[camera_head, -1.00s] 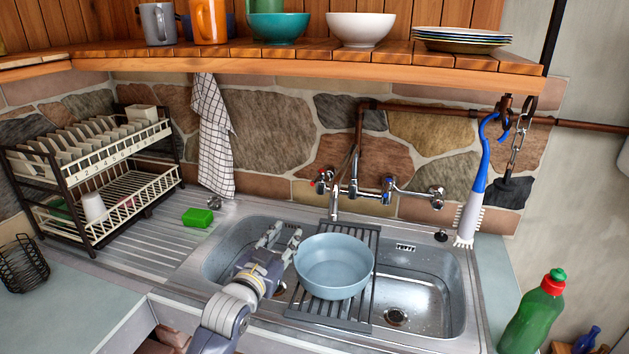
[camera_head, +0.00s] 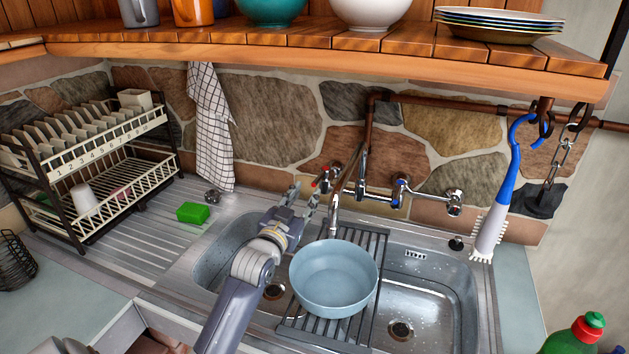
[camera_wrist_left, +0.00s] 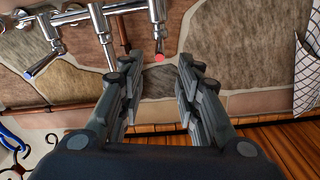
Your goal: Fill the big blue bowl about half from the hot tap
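The big light-blue bowl (camera_head: 335,285) stands upright on a dark slatted rack across the sink. No water shows in it. The tap's spout (camera_head: 333,213) comes down at the bowl's back rim, and no stream shows. The red-marked hot tap handle (camera_head: 322,178) is on the left of the wall fitting; the blue-marked cold one (camera_head: 401,187) is on the right. My left gripper (camera_head: 304,193) is open, its fingers just left of and below the hot handle. In the left wrist view the red tip (camera_wrist_left: 160,57) lies between the open fingertips (camera_wrist_left: 158,62), apparently untouched. My right gripper is out of view.
The slatted rack (camera_head: 376,262) spans two basins. A green sponge (camera_head: 193,212) lies on the drainer beside a dish rack (camera_head: 100,185). A checked cloth (camera_head: 212,130) and a blue-white brush (camera_head: 497,205) hang nearby. A wooden shelf (camera_head: 330,65) overhangs the taps.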

